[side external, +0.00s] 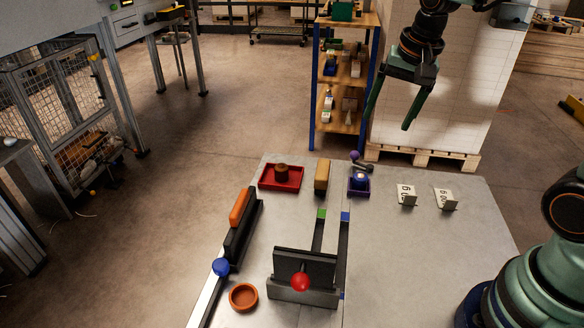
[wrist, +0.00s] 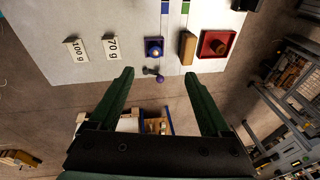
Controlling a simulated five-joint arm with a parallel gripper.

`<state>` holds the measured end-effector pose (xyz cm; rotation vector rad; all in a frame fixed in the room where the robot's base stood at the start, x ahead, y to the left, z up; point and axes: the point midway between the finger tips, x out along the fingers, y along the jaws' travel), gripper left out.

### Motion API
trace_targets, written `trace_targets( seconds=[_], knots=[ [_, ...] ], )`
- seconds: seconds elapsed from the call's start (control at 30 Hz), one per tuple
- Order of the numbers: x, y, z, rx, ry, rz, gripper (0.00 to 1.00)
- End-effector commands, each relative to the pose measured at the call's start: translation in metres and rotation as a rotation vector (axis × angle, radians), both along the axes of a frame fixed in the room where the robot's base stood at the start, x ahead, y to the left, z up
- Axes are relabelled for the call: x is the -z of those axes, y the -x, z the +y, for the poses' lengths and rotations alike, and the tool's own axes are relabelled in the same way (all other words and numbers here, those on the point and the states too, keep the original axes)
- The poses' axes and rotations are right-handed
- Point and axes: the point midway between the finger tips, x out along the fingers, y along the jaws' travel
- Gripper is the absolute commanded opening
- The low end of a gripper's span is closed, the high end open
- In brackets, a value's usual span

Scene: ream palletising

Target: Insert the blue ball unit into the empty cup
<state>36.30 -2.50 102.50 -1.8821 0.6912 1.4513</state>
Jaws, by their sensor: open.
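A blue ball (side external: 221,267) sits beside the pale rail at the table's left front. An orange-brown cup (side external: 243,297) stands just right of it and looks empty. A second blue, rounded piece (side external: 360,180) sits in a small blue-purple tray (side external: 358,192) at the back; this tray also shows in the wrist view (wrist: 154,57). I cannot tell for certain which is the blue ball unit. My gripper (side external: 390,112) is open and empty, high above the floor beyond the table's back edge. Its two green fingers (wrist: 158,74) are wide apart in the wrist view.
A red tray (side external: 296,184) with a brown piece, a tan block (side external: 321,177) and a purple ball (side external: 355,155) are at the back. A red ball (side external: 300,282) is at a dark slotted stand (side external: 290,297).

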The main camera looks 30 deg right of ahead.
Motion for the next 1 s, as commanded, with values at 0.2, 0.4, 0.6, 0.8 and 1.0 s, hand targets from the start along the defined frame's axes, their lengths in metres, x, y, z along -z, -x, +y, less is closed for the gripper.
trace_targets(
  seconds=[0.2, 0.4, 0.6, 0.8, 1.0],
  knots=[
    [0.037, -0.040, -0.017, 0.431, -0.085, 0.122, 0.81],
    [0.071, -0.063, -0.030, 0.749, -0.119, 0.196, 0.81],
    [0.088, -0.071, -0.035, 0.887, -0.126, 0.226, 0.81],
    [0.115, -0.071, -0.035, 0.899, -0.127, 0.230, 0.81],
    [0.146, -0.071, -0.035, 0.896, -0.127, 0.228, 0.81]
  ],
)
